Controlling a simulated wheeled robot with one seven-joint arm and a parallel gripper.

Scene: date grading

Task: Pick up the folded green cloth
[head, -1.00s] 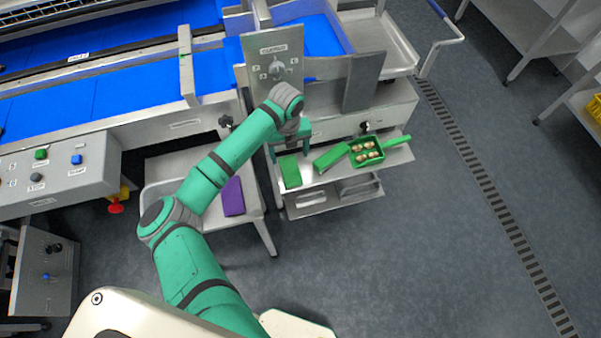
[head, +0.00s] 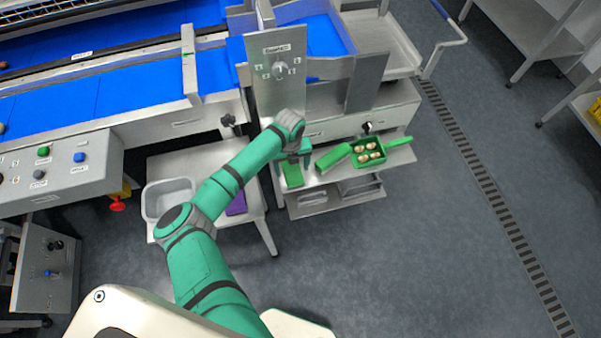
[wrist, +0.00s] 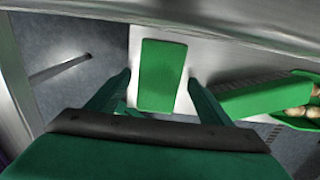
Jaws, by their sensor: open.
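The folded green cloth (head: 292,176) lies flat on the small steel shelf, partly hidden by my gripper (head: 293,158) in the head view. In the wrist view the cloth (wrist: 163,76) is a plain green rectangle lying between the two fingers of my gripper (wrist: 159,80) as pictured, one finger to each side. The gripper is open and holds nothing. A gap shows between each fingertip and the cloth; the height above it is hard to tell.
Right of the cloth are a green block-like item (head: 334,158) and a green tray (head: 368,146) with several dates. A steel panel with a dial (head: 279,72) rises behind. A purple cloth (head: 237,204) and grey tub (head: 168,198) are on the left table.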

